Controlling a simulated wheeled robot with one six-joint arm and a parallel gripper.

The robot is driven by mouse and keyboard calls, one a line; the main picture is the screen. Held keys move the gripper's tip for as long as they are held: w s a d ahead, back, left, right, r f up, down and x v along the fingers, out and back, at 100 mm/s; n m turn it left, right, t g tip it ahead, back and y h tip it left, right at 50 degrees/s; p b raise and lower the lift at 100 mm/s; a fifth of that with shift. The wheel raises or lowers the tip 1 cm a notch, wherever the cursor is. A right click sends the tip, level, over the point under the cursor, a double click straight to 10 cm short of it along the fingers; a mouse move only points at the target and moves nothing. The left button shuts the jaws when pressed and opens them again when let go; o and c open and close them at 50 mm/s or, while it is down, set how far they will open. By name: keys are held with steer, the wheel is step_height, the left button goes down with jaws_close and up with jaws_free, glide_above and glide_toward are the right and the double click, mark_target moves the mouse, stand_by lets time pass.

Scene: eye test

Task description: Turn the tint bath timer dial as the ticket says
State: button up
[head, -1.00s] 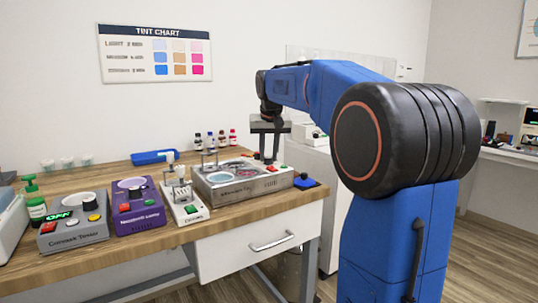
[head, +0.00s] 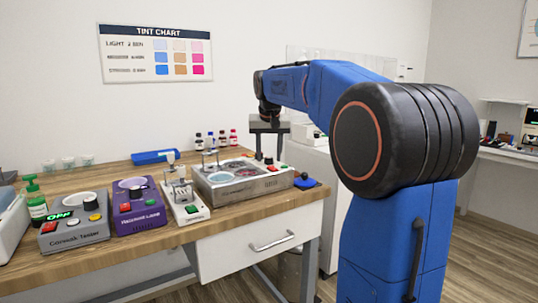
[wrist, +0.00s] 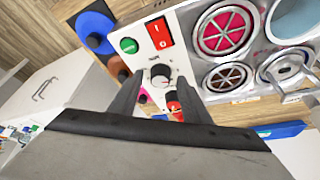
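The tint bath (head: 225,192) is a grey metal box on the bench with round wells in its top; its panel (wrist: 150,48) fills the middle of the wrist view. The timer dial (wrist: 160,74) is a small dark knob with a pale mark; its scale is too small to read. My gripper (wrist: 159,80) is open, with one finger on each side of the dial in the picture. I cannot tell whether the fingers touch it. In the head view my gripper (head: 268,155) points down over the bath's back right. I cannot make out a ticket.
A red rocker switch (wrist: 158,33) and a green button (wrist: 129,46) sit near the dial. A blue pad with a black knob (head: 305,181) lies right of the bath. Small bottles (head: 216,140) stand behind it. Other devices (head: 139,205) crowd the left. A tint chart (head: 155,53) hangs on the wall.

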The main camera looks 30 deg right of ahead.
steer(key=shift+r, duration=0.1)
steer(key=v, duration=1.7)
steer(key=shift+s, duration=0.15)
steer(key=s+a+f+n, duration=0.2)
steer(key=s+a+f, duration=0.2)
steer(key=s+f, duration=0.6)
steer(key=s+a+f+n+y, duration=0.1)
steer(key=s+a+f, duration=0.4)
steer(key=s+f, duration=0.6)
steer(key=s+a+f+n+t+y, duration=0.1)
steer(key=s+a+f, duration=0.4)
steer(key=s+f, duration=0.6)
step_height(320, 180, down, 7)
steer(key=shift+a+f+n, duration=0.15)
steer(key=shift+a+n, duration=0.05)
steer(key=shift+n, duration=0.7)
